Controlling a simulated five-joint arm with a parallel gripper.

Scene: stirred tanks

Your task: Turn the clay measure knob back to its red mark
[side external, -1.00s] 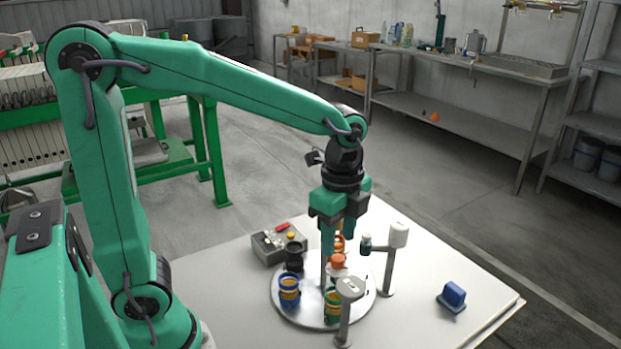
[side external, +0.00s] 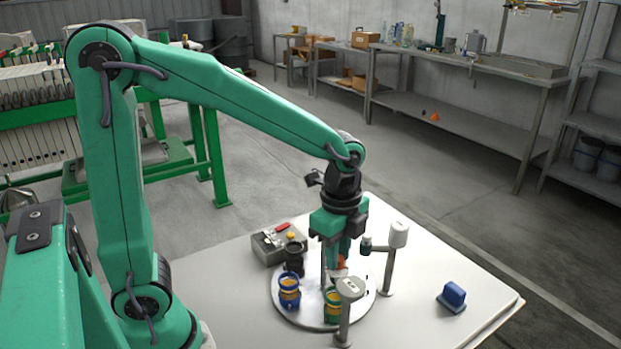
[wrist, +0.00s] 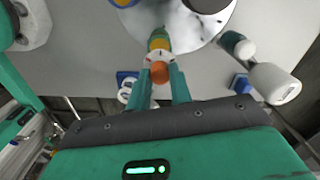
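The clay knob (wrist: 159,72) is an orange-brown cap on a pale dial (wrist: 160,56) with dark marks. In the side view the knob (side external: 341,263) is partly hidden by my gripper. My gripper (side external: 338,266) points down over the turntable with its fingertips at the knob. In the wrist view its fingers (wrist: 160,70) stand apart, one on each side of the knob. I cannot tell whether they touch it.
The round turntable (side external: 302,317) also carries a blue cup (side external: 289,291), a green-yellow cup (side external: 332,304) and a black one (side external: 294,262). Two pale posts (side external: 389,265) (side external: 346,315) stand close by. A grey box (side external: 270,246) and a blue block (side external: 452,297) lie on the table.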

